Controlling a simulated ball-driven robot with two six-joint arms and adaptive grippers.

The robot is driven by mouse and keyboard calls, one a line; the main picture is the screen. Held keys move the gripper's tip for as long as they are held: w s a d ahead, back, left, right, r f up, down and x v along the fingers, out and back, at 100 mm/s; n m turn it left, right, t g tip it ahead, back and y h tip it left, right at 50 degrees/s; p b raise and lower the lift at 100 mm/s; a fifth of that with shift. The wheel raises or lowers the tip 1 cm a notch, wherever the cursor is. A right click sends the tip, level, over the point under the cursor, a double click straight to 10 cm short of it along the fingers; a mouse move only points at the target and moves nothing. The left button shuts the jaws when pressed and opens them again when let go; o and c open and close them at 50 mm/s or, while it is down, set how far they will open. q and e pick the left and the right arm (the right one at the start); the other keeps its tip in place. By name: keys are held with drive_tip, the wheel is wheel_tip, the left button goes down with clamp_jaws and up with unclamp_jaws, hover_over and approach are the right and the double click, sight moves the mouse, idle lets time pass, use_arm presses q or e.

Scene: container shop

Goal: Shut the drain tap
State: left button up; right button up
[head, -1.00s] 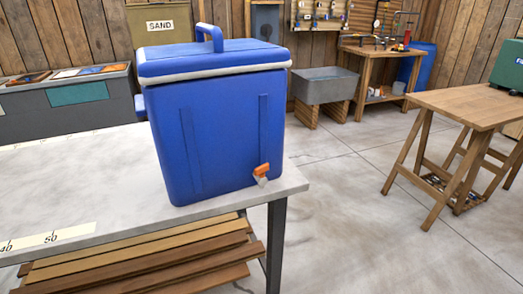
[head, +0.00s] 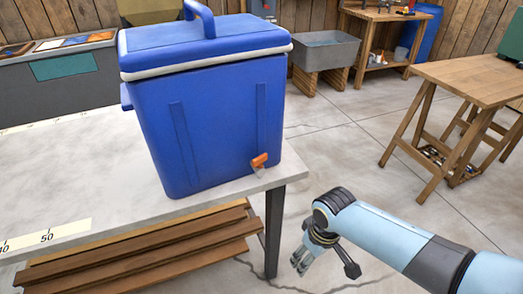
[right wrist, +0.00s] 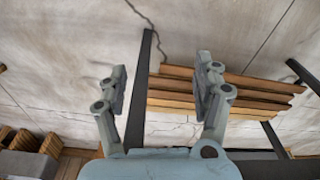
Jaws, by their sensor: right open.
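A blue cool box (head: 210,120) with a white-rimmed lid and a raised handle stands upright near the right end of the grey table. Its drain tap (head: 259,161), an orange lever on a pale spout, sits low on the front near the right corner. My right gripper (head: 322,268) is below and to the right of the tap, apart from it and beyond the table's end. In the right wrist view my right gripper (right wrist: 163,85) has its two fingers spread with nothing between them. My left gripper is in neither view.
The grey table (head: 70,175) has a ruler strip (head: 45,240) at its front edge, and wooden planks (head: 150,250) lie beneath it. A wooden trestle table (head: 470,85) stands to the right. A grey trough (head: 326,55) is behind. Concrete floor lies open between.

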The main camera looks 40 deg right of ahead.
sight(260, 157)
drive_tip(key=w+r+t+p, duration=0.15)
drive_tip(key=w+r, duration=0.35)
drive_tip(key=r, duration=0.5)
drive_tip(key=w+r+n+t+p, duration=0.1)
drive_tip(key=w+r+p, duration=0.1)
drive_tip(key=w+r, duration=0.55)
drive_tip(key=w+r+t+p, duration=0.15)
drive_tip(key=w+r, duration=0.25)
drive_tip(key=r, duration=0.8)
drive_tip(key=x, duration=0.7)
drive_tip(key=s+a+x, duration=0.1)
drive_tip(key=x, duration=0.3)
drive_tip(key=shift+f, duration=0.15)
drive_tip(key=shift+c, duration=0.2)
